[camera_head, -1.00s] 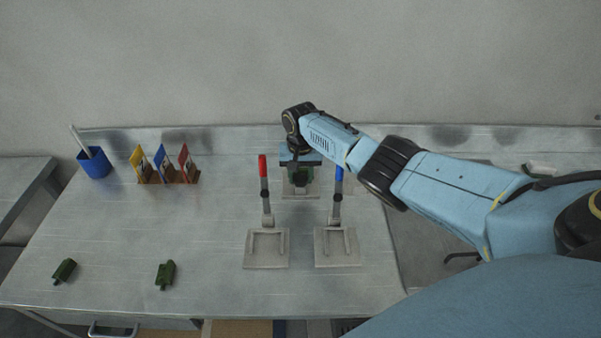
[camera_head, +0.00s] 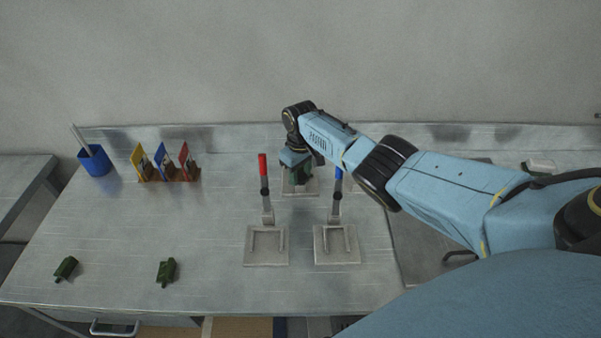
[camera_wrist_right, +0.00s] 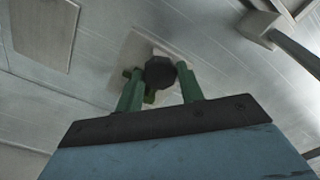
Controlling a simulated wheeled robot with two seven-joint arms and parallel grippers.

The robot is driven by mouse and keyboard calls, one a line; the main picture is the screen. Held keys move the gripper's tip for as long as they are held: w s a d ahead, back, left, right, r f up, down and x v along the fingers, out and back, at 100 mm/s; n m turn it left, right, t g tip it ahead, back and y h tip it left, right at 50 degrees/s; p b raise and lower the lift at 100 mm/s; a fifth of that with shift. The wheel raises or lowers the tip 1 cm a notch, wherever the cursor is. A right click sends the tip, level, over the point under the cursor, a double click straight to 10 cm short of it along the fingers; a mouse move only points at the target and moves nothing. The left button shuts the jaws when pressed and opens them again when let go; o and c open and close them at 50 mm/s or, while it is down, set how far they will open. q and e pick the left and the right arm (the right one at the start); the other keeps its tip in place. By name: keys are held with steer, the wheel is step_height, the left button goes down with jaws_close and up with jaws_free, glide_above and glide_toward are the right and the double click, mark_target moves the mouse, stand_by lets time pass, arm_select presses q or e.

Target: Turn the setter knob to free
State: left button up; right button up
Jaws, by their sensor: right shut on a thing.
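The setter knob (camera_wrist_right: 160,72) is a dark, faceted knob in the right wrist view, standing over a pale square base plate (camera_wrist_right: 125,62). My right gripper (camera_wrist_right: 160,80) has its two green fingers on either side of the knob and is shut on it. In the head view my right gripper (camera_head: 298,176) reaches down over the base plate (camera_head: 302,191) behind the two levers, and it hides the knob there. The knob's markings do not show. My left gripper is not in view.
A red-handled lever (camera_head: 263,166) and a blue-handled lever (camera_head: 338,180) stand just in front of my right gripper. Two green parts (camera_head: 66,268) (camera_head: 167,270) lie at the front left. Coloured cards (camera_head: 162,160) and a blue cup (camera_head: 94,161) stand at the back left.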

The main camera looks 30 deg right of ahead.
mark_target(300, 176)
stand_by(0.6)
steer(key=o, duration=1)
step_height(300, 176, up, 13)
steer(key=shift+r+p, duration=0.2)
steer(key=shift+p, duration=0.8)
